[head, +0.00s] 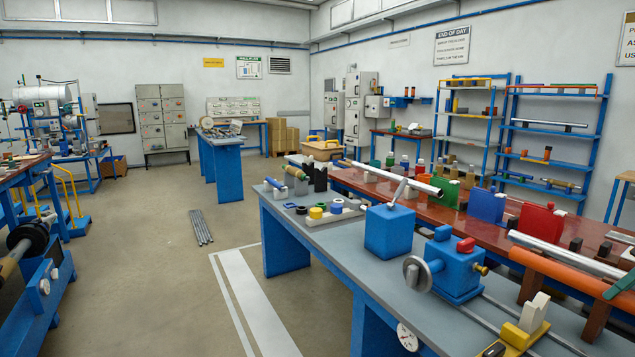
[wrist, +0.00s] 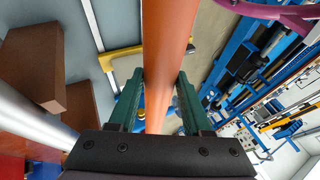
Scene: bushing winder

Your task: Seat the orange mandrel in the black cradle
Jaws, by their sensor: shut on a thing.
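The orange mandrel (head: 565,268) is a long bar at the right of the head view, running down toward the right edge. In the wrist view the mandrel (wrist: 168,35) passes between the green fingers of my gripper (wrist: 159,85), which is shut on it. My gripper (head: 622,281) is partly cut off by the right edge of the head view. Black blocks (head: 320,178) stand upright at the far end of the grey bench; I cannot tell surely whether they are the black cradle.
A silver tube (head: 570,254) lies just behind the mandrel. Brown blocks (head: 597,322) show below it; contact is unclear. A blue handwheel unit (head: 458,268) and a blue box (head: 389,230) stand on the grey bench (head: 345,270). The red table (head: 410,198) behind is crowded.

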